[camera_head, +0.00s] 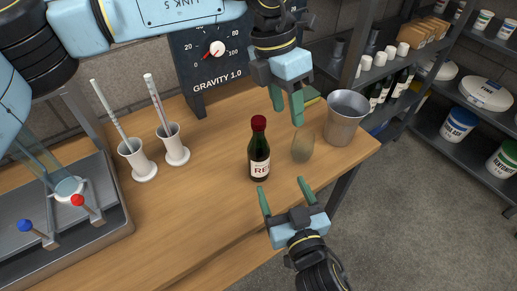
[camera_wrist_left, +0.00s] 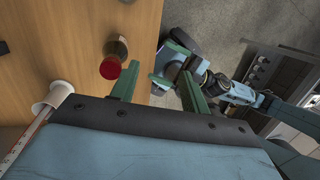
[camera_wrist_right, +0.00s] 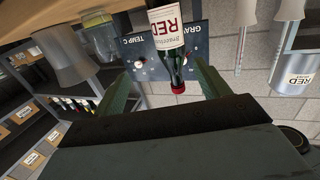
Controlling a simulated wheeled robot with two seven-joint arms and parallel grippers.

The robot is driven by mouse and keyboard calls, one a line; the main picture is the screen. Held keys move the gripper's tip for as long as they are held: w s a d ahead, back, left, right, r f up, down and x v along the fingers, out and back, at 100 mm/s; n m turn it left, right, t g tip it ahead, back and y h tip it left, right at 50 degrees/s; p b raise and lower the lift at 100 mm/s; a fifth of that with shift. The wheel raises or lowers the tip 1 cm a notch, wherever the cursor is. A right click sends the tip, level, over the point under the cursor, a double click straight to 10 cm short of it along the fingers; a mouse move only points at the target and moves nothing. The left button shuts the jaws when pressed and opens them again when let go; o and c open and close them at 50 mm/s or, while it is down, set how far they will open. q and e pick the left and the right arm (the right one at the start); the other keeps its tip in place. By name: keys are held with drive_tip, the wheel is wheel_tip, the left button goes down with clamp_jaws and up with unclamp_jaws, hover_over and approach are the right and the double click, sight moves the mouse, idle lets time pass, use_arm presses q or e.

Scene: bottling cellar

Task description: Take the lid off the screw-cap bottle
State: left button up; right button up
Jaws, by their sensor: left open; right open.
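A dark green bottle (camera_head: 259,155) with a red lid (camera_head: 258,123) and a "RED" label stands upright on the wooden table, its lid on. My left gripper (camera_head: 289,108) is open and empty, above and to the right of the lid in the head view. In the left wrist view the red lid (camera_wrist_left: 110,68) lies just left of the fingers. My right gripper (camera_head: 284,192) is open and empty at the table's front edge, just in front of the bottle. In the right wrist view the bottle (camera_wrist_right: 167,32) and its red lid (camera_wrist_right: 178,88) show between and beyond the fingers.
A clear glass (camera_head: 303,147) and a metal beaker (camera_head: 346,117) stand right of the bottle. Two white cylinder stands (camera_head: 138,160) (camera_head: 173,146) hold tall instruments to the left. A grey tray (camera_head: 108,225) is far left. A gravity gauge panel (camera_head: 207,60) stands behind.

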sight(256, 145)
use_arm(q)
drive_tip(key=w+a, duration=0.1)
drive_tip(key=w+a+r+y, duration=0.1)
drive_tip(key=a, duration=0.1)
drive_tip(key=w+a+r+t+y, duration=0.1)
drive_tip(key=w+a, duration=0.1)
drive_tip(key=shift+r+n, duration=0.1)
drive_tip(key=shift+n, duration=0.2)
drive_tip(key=shift+s, duration=0.1)
use_arm(e)
drive_tip(key=shift+n+y, duration=0.3)
drive_tip(key=shift+y, duration=0.2)
drive_tip(key=x, duration=0.9)
drive_tip(key=a+r+x, duration=0.1)
drive_tip(key=x, duration=0.4)
drive_tip(key=shift+s+a, duration=0.1)
drive_tip(key=shift+a, duration=0.05)
